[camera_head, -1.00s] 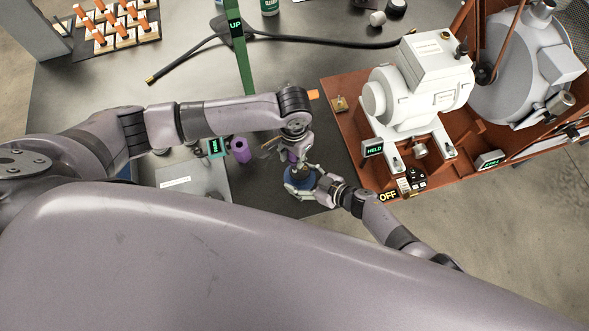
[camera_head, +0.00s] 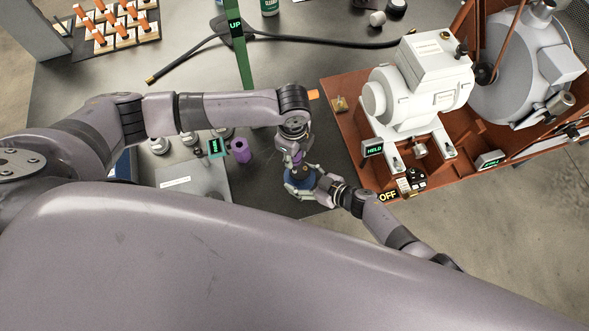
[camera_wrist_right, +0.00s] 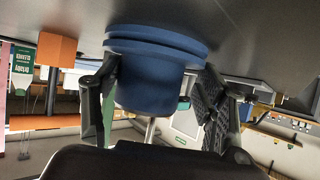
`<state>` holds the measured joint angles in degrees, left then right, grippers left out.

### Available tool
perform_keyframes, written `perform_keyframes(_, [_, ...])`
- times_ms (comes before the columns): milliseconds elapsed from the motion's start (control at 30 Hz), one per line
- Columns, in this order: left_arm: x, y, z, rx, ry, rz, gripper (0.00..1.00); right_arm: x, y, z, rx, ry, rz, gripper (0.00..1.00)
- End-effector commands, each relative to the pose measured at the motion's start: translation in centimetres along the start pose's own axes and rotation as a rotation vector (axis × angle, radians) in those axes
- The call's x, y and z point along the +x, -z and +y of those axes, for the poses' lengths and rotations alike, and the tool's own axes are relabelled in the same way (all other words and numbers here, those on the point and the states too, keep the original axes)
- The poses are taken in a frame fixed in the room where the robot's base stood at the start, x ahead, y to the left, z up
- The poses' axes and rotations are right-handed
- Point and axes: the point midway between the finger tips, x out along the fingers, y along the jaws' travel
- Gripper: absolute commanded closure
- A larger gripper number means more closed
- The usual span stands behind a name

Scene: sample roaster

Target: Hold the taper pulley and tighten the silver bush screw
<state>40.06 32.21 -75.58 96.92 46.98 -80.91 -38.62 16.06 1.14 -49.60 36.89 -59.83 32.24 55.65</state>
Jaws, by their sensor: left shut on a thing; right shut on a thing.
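The blue taper pulley (camera_head: 300,183) is at the bench's front edge in the head view, partly hidden by my grippers. In the right wrist view the pulley (camera_wrist_right: 155,75) has a wide grooved rim and a narrower body. My right gripper (camera_head: 318,186) is shut on the pulley, with a finger on each side of its body in the wrist view (camera_wrist_right: 158,95). My left gripper (camera_head: 295,158) is directly above the pulley, shut on a purple-handled tool (camera_head: 295,156) that is mostly hidden. The silver bush screw cannot be made out.
A purple cylinder (camera_head: 240,150) stands left of my left gripper, beside a grey tray (camera_head: 205,182). A brown base (camera_head: 350,100) with a white motor (camera_head: 425,85) lies to the right. A black cable (camera_head: 300,38) crosses the bench behind my left arm.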

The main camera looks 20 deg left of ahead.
Motion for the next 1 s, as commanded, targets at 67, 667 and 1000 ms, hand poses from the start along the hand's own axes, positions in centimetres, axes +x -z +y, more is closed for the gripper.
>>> perform_keyframes(67, [-0.03,-0.04,-0.09,0.108,0.001,0.000,1.00,-0.02,0.00,0.07,-0.002,-0.001,-0.001,0.72])
perform_keyframes(667, [-0.04,0.07,-0.38,0.970,0.001,0.001,1.00,-0.02,-0.01,0.06,-0.002,-0.001,-0.001,0.72])
perform_keyframes(1000, [-0.01,0.25,-0.41,1.443,0.000,0.004,1.00,-0.02,-0.02,0.06,-0.003,-0.001,-0.001,0.72])
